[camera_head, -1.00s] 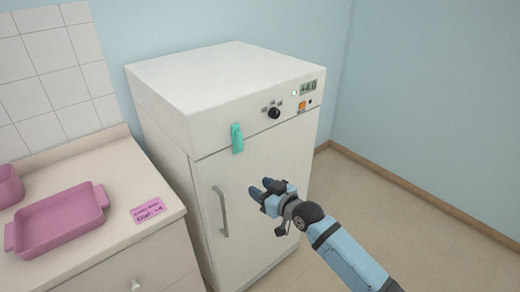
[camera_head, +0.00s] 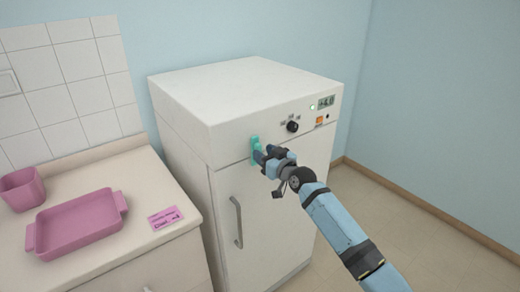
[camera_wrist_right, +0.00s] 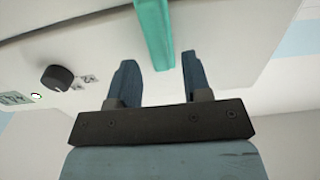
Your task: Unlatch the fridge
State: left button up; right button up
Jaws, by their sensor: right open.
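The white fridge (camera_head: 285,200) stands against the wall with its door shut. A teal latch (camera_head: 255,143) sits at the seam between the door and the top panel. My right gripper (camera_head: 264,155) is open at the latch and covers part of it in the head view. In the right wrist view, the teal latch (camera_wrist_right: 154,30) reaches down between the two open fingers (camera_wrist_right: 160,80), with a gap visible on each side. Whether a finger touches it I cannot tell. My left gripper is not in view.
A grey vertical door handle (camera_head: 237,222) is below the latch. A black dial (camera_head: 292,126) and a display (camera_head: 326,102) are on the top panel.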

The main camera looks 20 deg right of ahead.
jog(key=shift+x, duration=1.35)
jog(key=c, duration=0.7)
